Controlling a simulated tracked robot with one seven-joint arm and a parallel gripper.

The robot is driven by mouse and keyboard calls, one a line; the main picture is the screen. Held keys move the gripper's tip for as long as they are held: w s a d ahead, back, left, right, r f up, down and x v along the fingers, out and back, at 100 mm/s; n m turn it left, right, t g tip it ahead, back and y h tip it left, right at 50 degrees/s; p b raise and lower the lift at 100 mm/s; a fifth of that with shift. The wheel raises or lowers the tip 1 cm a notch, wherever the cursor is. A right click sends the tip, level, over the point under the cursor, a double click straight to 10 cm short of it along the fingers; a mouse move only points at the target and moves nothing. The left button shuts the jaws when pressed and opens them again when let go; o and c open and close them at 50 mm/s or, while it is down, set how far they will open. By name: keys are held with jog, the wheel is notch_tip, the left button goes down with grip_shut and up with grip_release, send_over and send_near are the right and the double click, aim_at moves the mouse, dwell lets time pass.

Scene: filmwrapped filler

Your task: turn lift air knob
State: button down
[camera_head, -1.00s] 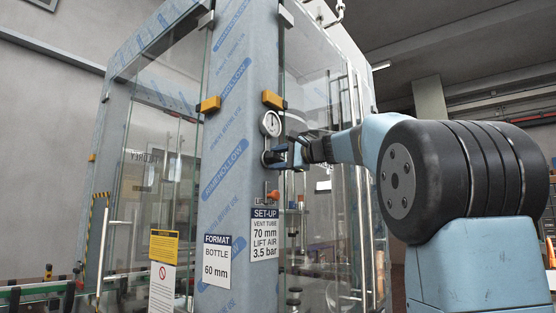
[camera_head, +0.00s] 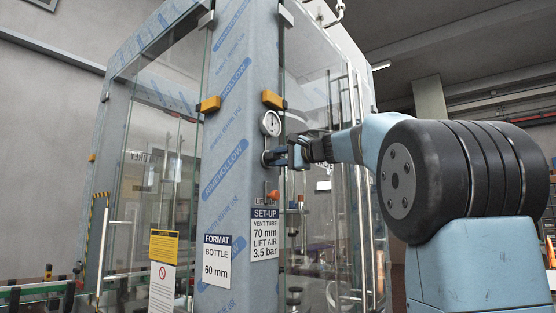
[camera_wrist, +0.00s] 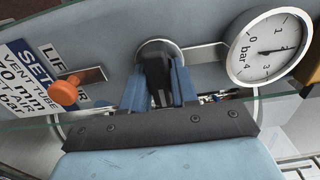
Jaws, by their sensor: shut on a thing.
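The black lift air knob (camera_wrist: 157,72) sits on a round pale base on the column. My gripper (camera_wrist: 159,88) is shut on it, one blue finger on each side. The fingers hide part of the knob. In the head view my gripper (camera_head: 274,157) reaches the column from the right, just below the gauge. The round white gauge (camera_wrist: 270,47), marked in bar from 0 to 4, has its needle near 2. It also shows in the head view (camera_head: 270,123). The SET-UP label (camera_head: 265,234) reads vent tube 70 mm, lift air 3.5 bar.
An orange knob (camera_wrist: 64,92) on a small bracket is close to the left of my gripper. Glass panels (camera_head: 318,80) flank the film-wrapped column (camera_head: 228,165). A yellow-orange block (camera_head: 273,99) is above the gauge. A FORMAT label (camera_head: 217,261) is lower left.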

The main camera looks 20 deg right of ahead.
jog(key=shift+f, duration=0.25)
jog(key=c, duration=1)
grip_release()
jog(key=shift+o, duration=0.2)
jog(key=shift+r, duration=0.15)
jog(key=v, duration=1.3)
jog(key=shift+s+d, duration=0.25)
jog(key=shift+s, duration=0.05)
